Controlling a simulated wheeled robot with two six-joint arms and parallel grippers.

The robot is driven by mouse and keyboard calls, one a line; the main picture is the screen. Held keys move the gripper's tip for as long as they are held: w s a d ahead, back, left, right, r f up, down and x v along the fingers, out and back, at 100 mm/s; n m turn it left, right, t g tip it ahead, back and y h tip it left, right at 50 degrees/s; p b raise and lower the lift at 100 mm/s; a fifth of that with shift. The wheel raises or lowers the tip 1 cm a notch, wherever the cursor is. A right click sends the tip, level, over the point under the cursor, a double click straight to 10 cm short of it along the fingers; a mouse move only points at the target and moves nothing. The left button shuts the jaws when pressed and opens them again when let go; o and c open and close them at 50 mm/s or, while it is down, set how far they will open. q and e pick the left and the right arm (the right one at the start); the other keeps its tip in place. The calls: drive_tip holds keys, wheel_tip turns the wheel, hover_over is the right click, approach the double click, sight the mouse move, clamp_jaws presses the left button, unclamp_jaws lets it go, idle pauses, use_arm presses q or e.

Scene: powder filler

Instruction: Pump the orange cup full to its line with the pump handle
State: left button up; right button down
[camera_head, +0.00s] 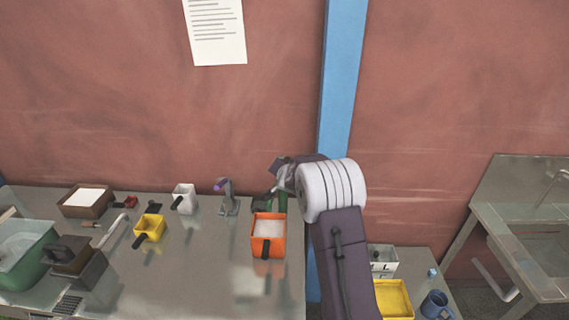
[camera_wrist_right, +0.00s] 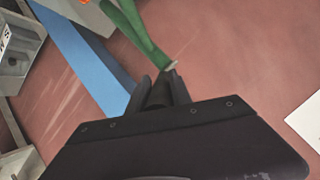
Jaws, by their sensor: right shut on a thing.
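The orange cup (camera_head: 268,247) stands upright on the bench with its dark handle toward me, and pale material shows inside. Its fill line cannot be made out. A green pump handle (camera_head: 280,201) rises behind the cup, partly hidden by my right arm. In the right wrist view, the green handle (camera_wrist_right: 142,32) runs down to my right gripper (camera_wrist_right: 163,82), whose jaws are closed at its end. In the head view, the right gripper (camera_head: 281,172) is above and behind the cup, its fingers mostly hidden. My left gripper is not in view.
A yellow scoop (camera_head: 150,227), a white scoop (camera_head: 184,197) and a grey stand with a purple top (camera_head: 228,197) are left of the cup. A green bin (camera_head: 22,250) is far left. A yellow tray (camera_head: 394,298) and blue mug (camera_head: 436,305) are right. Bare bench lies left of the cup.

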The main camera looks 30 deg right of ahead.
drive_tip(key=shift+r, duration=0.25)
drive_tip(key=shift+d, duration=0.1)
drive_tip(key=shift+w, duration=0.1)
drive_tip(key=c, duration=1.2)
unclamp_jaws()
drive_tip(key=shift+o, duration=0.2)
drive_tip(key=shift+s+r, duration=0.1)
drive_tip(key=shift+s, duration=0.2)
drive_tip(key=v, duration=0.8)
drive_tip(key=shift+a+r, duration=0.2)
